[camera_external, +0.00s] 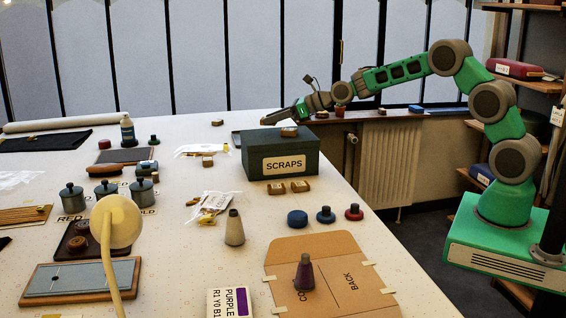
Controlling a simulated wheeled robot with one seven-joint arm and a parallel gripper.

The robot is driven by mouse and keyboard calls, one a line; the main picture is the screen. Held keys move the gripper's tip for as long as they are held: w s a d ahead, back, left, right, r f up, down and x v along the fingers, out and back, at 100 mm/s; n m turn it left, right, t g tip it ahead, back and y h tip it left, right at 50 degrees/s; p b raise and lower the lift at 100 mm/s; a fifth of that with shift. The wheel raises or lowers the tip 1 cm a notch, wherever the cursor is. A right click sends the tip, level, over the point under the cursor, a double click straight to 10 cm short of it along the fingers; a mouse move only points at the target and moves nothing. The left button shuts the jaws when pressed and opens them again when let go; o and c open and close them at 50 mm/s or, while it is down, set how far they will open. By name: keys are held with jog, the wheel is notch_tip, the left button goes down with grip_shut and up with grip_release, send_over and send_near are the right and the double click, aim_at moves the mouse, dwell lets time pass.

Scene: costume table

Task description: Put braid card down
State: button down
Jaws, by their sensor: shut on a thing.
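My gripper (272,117) reaches in from the right, just above and behind the far left part of the dark green SCRAPS box (254,158). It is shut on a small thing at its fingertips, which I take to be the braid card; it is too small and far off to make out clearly. A small brown piece with a gold band (289,132) lies on the box's top, close to the gripper. Two similar pieces (276,188) lie on the table in front of the box.
Lidded grey pots (105,193) and a cream lamp (119,222) are at left. A cardboard folder (340,262) covers the front right.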

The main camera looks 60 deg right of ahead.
aim_at(272, 135)
jog(key=f+p, duration=0.1)
jog(key=f, duration=0.2)
jog(key=shift+w+f+p, duration=0.15)
jog(key=shift+w+p, duration=0.05)
jog(key=shift+p, duration=0.1)
jog(key=shift+s+f, duration=0.1)
jog(key=shift+f, duration=0.05)
jog(key=c, duration=1)
grip_release()
